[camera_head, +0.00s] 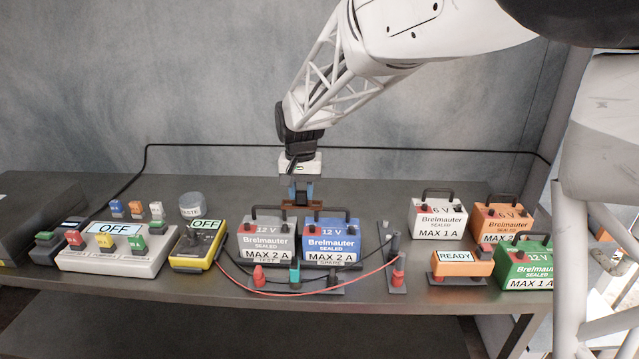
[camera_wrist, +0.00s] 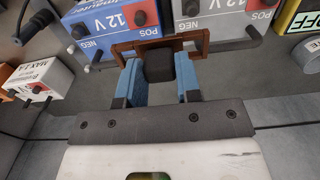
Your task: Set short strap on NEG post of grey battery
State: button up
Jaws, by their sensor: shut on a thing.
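My gripper (camera_wrist: 161,85), with blue fingers, is shut on the black grip block of the short strap (camera_wrist: 121,50), a brown bracket. The strap also shows in the head view (camera_head: 302,205), held level near the gap between the grey battery (camera_head: 266,240) and the blue battery (camera_head: 331,240). In the wrist view the grey battery (camera_wrist: 234,14) is upper right, its black NEG post (camera_wrist: 190,8) just beyond the strap's right part. The blue battery's red POS post (camera_wrist: 140,18) is beyond the left part. The strap appears apart from both posts; its exact height is unclear.
Battery handles stand up near the strap. Left are a yellow meter (camera_head: 197,247), a paste tin (camera_head: 192,205) and a box reading OFF (camera_head: 117,248). Red and black leads run in front of the batteries. White (camera_head: 438,221), orange (camera_head: 503,218) and green (camera_head: 525,268) batteries stand right.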

aim_at(298, 206)
jog(key=shift+s+a, duration=0.45)
jog(key=shift+s, duration=0.1)
jog(key=shift+f, duration=1.95)
jog(key=shift+f, duration=1.4)
dwell(1.3)
jog(key=o, duration=1)
jog(key=shift+r, duration=0.1)
jog(key=shift+r, duration=3.8)
